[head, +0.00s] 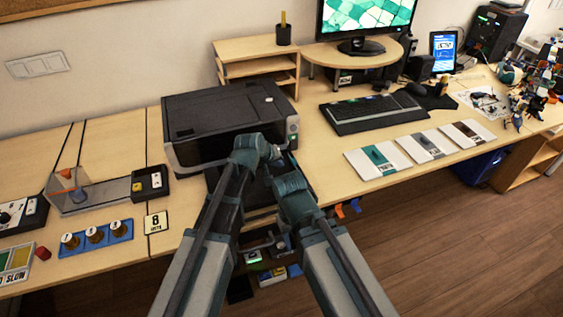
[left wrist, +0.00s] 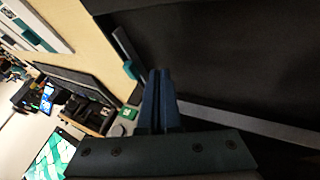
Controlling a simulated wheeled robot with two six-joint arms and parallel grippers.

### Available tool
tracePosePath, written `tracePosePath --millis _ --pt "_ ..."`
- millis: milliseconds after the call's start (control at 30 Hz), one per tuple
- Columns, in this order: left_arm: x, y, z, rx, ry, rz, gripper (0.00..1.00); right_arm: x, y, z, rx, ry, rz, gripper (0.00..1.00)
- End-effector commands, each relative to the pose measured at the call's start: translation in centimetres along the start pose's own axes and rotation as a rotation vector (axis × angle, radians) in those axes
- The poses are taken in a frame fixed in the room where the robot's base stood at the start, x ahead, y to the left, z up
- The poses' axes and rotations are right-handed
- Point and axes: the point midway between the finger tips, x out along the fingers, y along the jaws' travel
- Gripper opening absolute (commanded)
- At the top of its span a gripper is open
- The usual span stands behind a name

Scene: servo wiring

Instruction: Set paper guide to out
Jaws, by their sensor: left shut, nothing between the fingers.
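The black printer (head: 215,120) stands on the desk, with its front partly hidden behind my arms. In the left wrist view its dark surface (left wrist: 230,60) fills the right side. A thin grey piece with a teal end (left wrist: 129,68), which may be the paper guide, stands at the edge of that surface. My left gripper (head: 272,153) is at the printer's front right. In the left wrist view its fingers (left wrist: 163,72) are together and empty, to the right of the teal end. My right arm (head: 292,190) reaches to the printer's front; its fingertips cannot be made out.
A keyboard (head: 375,112) and several sample cards lie right of the printer. A wooden shelf (head: 255,50) stands behind it. A card marked 8 (head: 156,222), a blue tray with knobs (head: 95,237) and a small black switch box (head: 150,183) sit to the left.

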Motion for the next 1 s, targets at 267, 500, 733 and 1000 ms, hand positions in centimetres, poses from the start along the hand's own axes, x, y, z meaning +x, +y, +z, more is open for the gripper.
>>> tracePosePath --millis 267,500,733,1000 --pt "-5.0 -0.3 0.1 0.0 0.0 0.0 0.0 -3.8 0.4 0.2 0.0 0.0 0.0 0.5" --pt "-9.2 -0.3 0.1 -0.001 0.001 0.0 0.0 -7.1 0.7 0.4 0.001 0.0 0.0 0.5" --pt "-10.5 -0.5 0.2 0.0 0.0 0.0 0.0 -8.1 0.8 0.5 0.001 0.0 0.0 0.5" --pt "-10.5 -0.5 0.4 0.005 -0.005 -0.003 0.0 -8.0 0.8 0.5 0.001 0.0 0.0 0.5"
